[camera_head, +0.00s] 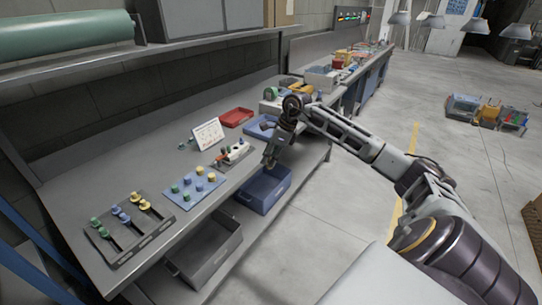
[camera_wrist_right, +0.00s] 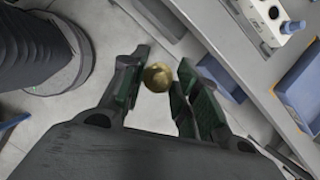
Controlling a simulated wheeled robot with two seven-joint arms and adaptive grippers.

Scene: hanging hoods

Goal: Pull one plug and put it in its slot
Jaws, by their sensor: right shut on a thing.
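My right gripper (camera_head: 269,161) is out over the front edge of the bench, near the white block. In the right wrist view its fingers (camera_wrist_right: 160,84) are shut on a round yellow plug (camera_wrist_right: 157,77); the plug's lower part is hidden. The dark slotted board (camera_head: 158,232) at the bench's left end carries green, blue and yellow plugs in rows. A light blue board (camera_head: 207,190) with several green, blue and yellow plugs lies between it and the white block. My left gripper is not in view.
A white block (camera_head: 239,151) with small knobs and a propped card (camera_head: 208,133) stand beyond the light blue board. A red tray (camera_head: 236,117) lies further back. A blue bin (camera_head: 262,193) and a grey bin (camera_head: 208,254) sit below the bench top.

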